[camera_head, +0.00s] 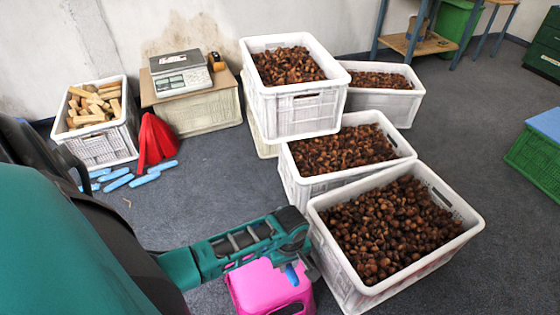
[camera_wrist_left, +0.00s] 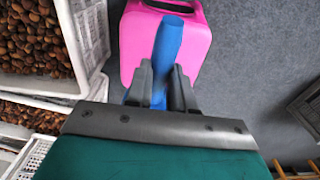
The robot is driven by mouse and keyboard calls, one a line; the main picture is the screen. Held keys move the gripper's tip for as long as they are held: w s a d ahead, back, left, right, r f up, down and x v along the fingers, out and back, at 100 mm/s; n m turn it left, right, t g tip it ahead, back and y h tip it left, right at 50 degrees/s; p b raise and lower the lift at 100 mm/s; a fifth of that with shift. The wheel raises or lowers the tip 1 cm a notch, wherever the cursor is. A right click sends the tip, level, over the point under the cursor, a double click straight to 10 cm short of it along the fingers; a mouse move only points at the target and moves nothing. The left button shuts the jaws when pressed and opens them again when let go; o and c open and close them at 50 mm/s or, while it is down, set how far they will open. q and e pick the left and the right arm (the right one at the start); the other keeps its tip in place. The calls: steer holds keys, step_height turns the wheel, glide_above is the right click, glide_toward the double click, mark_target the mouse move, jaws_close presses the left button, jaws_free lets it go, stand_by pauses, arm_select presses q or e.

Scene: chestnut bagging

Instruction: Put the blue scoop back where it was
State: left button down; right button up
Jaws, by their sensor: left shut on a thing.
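My left gripper (camera_head: 303,272) is shut on the blue scoop (camera_head: 291,274). In the left wrist view the gripper's dark fingers (camera_wrist_left: 162,88) close around the scoop's blue handle-like part (camera_wrist_left: 168,42), which points away from the wrist. The rest of the scoop is hidden by the fingers. The scoop is at or over a pink container (camera_head: 258,285), also seen in the left wrist view (camera_wrist_left: 133,45); I cannot tell whether they touch. My right gripper is not in view.
White crates of chestnuts stand right of the gripper, the nearest one (camera_head: 318,210) very close. At the back left are a scale (camera_head: 180,80) on a box, a crate of wood blocks (camera_head: 88,150), a red object (camera_head: 153,140) and light blue pieces (camera_head: 117,184). Grey floor between is clear.

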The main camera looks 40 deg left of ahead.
arm_select(q)
step_height(320, 180, down, 15)
steer(key=b, duration=0.7)
steer(key=shift+b, duration=0.3)
steer(key=shift+f, duration=0.3)
steer(key=shift+r, duration=0.1)
steer(key=c, duration=1)
jaws_free()
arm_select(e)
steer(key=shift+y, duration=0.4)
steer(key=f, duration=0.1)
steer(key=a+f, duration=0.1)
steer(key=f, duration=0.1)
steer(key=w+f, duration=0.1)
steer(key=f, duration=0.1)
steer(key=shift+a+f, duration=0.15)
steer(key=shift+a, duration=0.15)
